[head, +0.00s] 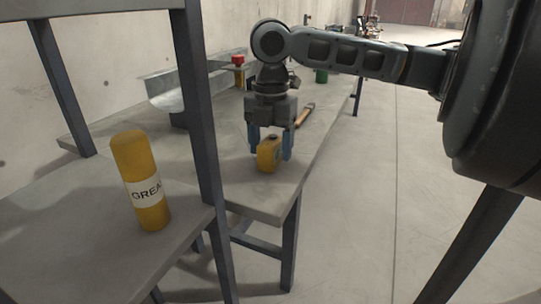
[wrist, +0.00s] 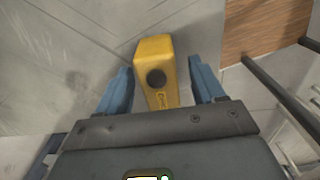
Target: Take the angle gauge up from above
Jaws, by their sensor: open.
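The angle gauge (head: 268,156) is a small yellow block with a dark round spot on its top. It stands on the grey bench near its front end. My gripper (head: 271,150) points down over it, open, with one blue finger on each side. In the wrist view the gauge (wrist: 153,58) lies between the two blue fingers (wrist: 160,88), with a visible gap on each side. The fingers reach down beside the gauge.
A wooden-handled tool (head: 305,115) lies just right of the gripper. A grease cylinder (head: 141,182) stands on a nearer grey shelf, beside a dark upright post (head: 200,110). A metal channel (head: 165,90) and a red-topped yellow item (head: 238,70) are farther back. Open floor lies right.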

